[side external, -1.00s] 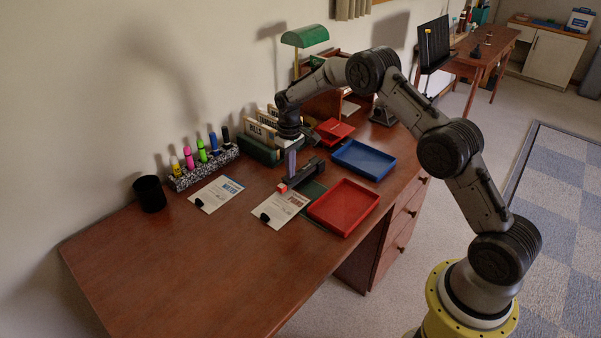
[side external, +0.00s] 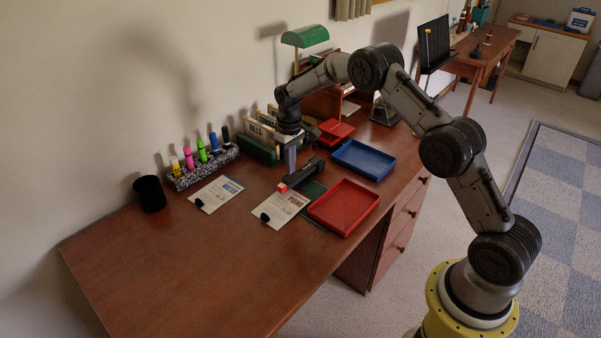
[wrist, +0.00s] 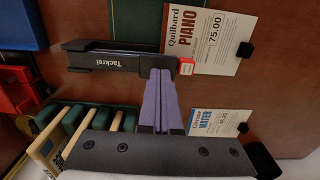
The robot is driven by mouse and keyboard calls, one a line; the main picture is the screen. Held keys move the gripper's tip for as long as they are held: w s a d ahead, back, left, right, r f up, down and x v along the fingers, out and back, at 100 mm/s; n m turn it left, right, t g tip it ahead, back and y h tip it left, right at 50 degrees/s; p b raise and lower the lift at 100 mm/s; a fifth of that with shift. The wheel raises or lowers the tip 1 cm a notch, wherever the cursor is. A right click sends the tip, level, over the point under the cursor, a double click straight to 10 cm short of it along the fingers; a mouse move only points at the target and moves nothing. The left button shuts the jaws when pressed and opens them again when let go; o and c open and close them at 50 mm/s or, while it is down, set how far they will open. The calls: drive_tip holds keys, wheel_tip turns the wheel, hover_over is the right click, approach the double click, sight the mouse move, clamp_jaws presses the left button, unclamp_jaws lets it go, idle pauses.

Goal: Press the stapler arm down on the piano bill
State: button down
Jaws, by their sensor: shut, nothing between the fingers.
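The black stapler (side external: 303,174), marked "Tackrel" in the wrist view (wrist: 112,62), has a red tip (wrist: 186,67) at its front end. That tip lies over the edge of the piano bill (side external: 280,208), a white sheet with a brown header, also in the wrist view (wrist: 207,28). My gripper (side external: 291,172), with purple fingers, is shut and empty. In the wrist view its fingertips (wrist: 161,72) are next to the stapler's front part. I cannot tell whether they touch it. Part of the stapler may be hidden behind the fingers.
The water bill (side external: 216,194) lies left of the piano bill. A red tray (side external: 343,207) and a blue tray (side external: 364,160) lie to the right. The file sorter (side external: 262,140) stands close behind my gripper. The desk's left front is clear.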

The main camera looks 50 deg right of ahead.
drive_tip(key=shift+r, duration=2.85)
drive_tip(key=s+a+r+t, duration=0.2)
drive_tip(key=a+r+t, duration=0.1)
drive_tip(key=r, duration=1.2)
drive_tip(key=s+a+r+t, duration=0.1)
drive_tip(key=s+a+r, duration=0.3)
drive_tip(key=s+r, duration=0.7)
drive_tip(key=s+a+r+t, duration=0.2)
drive_tip(key=s, duration=1.2)
drive_tip(key=s+a+f, duration=0.1)
drive_tip(key=s+f, duration=0.8)
drive_tip(key=s, duration=0.3)
drive_tip(key=shift+f, duration=0.25)
